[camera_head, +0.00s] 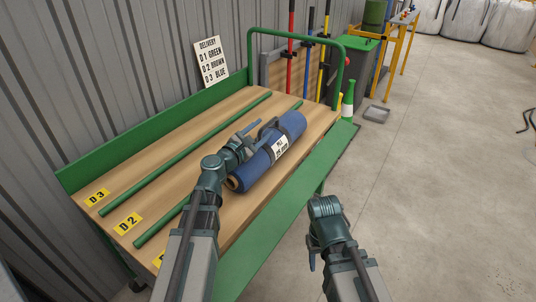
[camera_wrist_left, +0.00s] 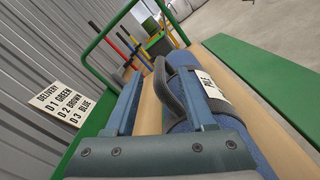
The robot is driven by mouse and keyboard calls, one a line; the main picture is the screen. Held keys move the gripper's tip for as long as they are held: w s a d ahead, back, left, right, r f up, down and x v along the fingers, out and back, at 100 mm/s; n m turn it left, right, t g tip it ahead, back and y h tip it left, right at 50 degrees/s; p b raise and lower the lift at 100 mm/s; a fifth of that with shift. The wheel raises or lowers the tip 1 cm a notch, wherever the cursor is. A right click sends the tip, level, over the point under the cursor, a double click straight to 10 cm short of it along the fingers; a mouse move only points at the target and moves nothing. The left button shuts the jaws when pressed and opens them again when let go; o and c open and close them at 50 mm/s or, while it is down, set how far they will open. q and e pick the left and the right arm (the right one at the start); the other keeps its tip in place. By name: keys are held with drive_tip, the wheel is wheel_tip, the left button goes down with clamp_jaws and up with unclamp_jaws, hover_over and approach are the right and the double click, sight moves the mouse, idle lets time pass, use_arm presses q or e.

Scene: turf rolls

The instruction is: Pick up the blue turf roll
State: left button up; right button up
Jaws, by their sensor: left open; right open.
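The blue turf roll (camera_head: 287,130) lies on the wooden bench top near its front edge, with a white label on its side. It also shows in the left wrist view (camera_wrist_left: 183,58). A dark curved strap or handle (camera_wrist_left: 165,95) stands up from it. My left gripper (camera_head: 258,131) is open over the roll's left side. In the wrist view its fingers (camera_wrist_left: 160,85) stand apart with the dark loop between them; I cannot tell whether they touch it. The right finger overlaps the roll in the picture. My right gripper (camera_head: 312,258), mostly hidden by its wrist, is beyond the bench's front edge, away from the roll.
The bench (camera_head: 150,187) has green dividing rails (camera_head: 180,156) and yellow lane tags D3 (camera_head: 97,196) and D2 (camera_head: 128,223). A delivery sign (camera_head: 211,62) leans at the back. A green hoop rail (camera_head: 340,75) rises at the far end.

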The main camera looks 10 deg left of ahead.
sight(273, 119)
use_arm(q)
drive_tip(key=shift+x, duration=3.5)
drive_tip(key=shift+a, duration=0.15)
clamp_jaws()
